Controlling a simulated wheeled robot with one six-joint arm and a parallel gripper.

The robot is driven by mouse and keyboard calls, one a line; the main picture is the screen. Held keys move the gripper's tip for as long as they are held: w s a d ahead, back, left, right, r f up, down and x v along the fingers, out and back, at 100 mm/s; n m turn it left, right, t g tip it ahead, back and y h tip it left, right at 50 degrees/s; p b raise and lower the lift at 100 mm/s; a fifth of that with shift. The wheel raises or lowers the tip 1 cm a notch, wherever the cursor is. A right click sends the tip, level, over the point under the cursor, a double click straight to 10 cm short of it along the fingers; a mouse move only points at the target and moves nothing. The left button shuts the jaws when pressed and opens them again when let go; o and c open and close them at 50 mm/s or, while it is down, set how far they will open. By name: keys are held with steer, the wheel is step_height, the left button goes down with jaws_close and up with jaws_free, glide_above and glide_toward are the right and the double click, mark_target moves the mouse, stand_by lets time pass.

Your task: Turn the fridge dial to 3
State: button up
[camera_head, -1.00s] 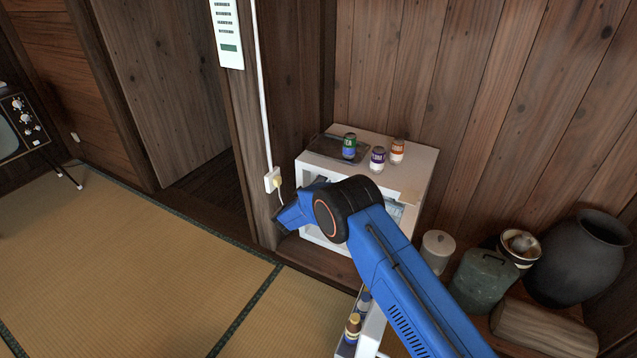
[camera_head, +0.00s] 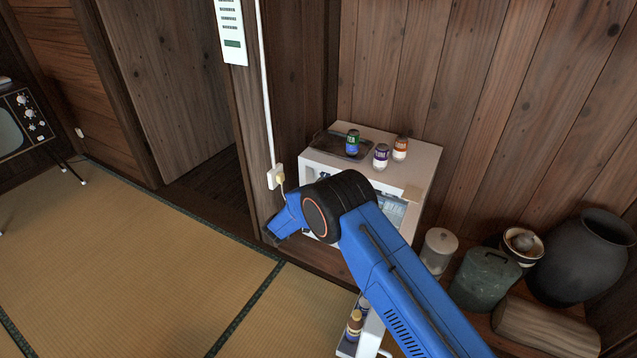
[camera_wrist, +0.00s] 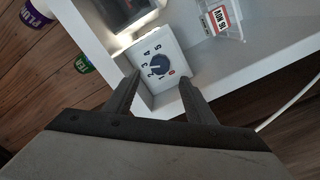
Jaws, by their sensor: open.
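The white fridge (camera_head: 425,158) stands against the wood wall, with its door (camera_head: 371,338) open toward me. In the wrist view the fridge dial (camera_wrist: 158,66) is a dark round knob on a white box inside the fridge. I cannot tell surely which digit the knob points to. My gripper (camera_wrist: 160,77) is open, its two fingertips on either side of the dial's lower part in the picture. I cannot tell whether they touch it. My arm hides the gripper and dial in the head view.
Cans, including a green one (camera_head: 352,141), and a dark tray (camera_head: 330,146) are on the fridge top. A label holder (camera_wrist: 218,18) is near the dial. A jar (camera_head: 438,248), pots and a log stand at right. Tatami (camera_head: 130,255) is clear at left.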

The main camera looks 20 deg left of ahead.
steer(key=s, duration=1)
steer(key=shift+s+a, duration=0.25)
steer(key=shift+a, duration=0.15)
